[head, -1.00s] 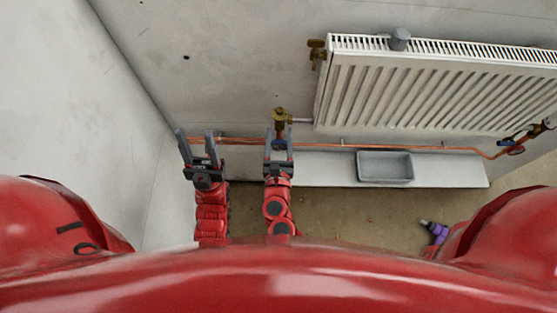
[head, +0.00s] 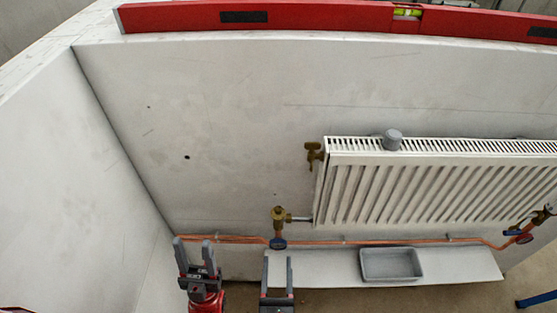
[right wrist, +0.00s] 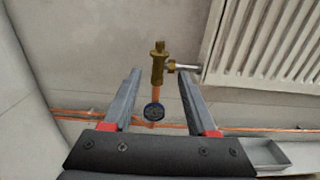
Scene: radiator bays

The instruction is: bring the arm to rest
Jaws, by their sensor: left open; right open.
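My left gripper (head: 194,258) is open and empty at the lower left of the head view, in front of the copper pipe. My right gripper (head: 277,270) is open, just below the brass valve (head: 279,218) at the radiator's lower left corner. In the right wrist view my right gripper (right wrist: 156,100) has its two fingers apart, with the valve (right wrist: 158,65) and a small round dark-rimmed part (right wrist: 154,111) seen between them. Nothing is held. Whether the fingers touch anything cannot be told, but they appear apart from the valve.
A white radiator (head: 430,190) hangs on the grey wall (head: 220,110). A copper pipe (head: 390,242) runs below it. A grey tray (head: 391,264) sits on a pale ledge (head: 335,268). A red spirit level (head: 330,17) lies along the wall top. A side wall (head: 80,190) stands at left.

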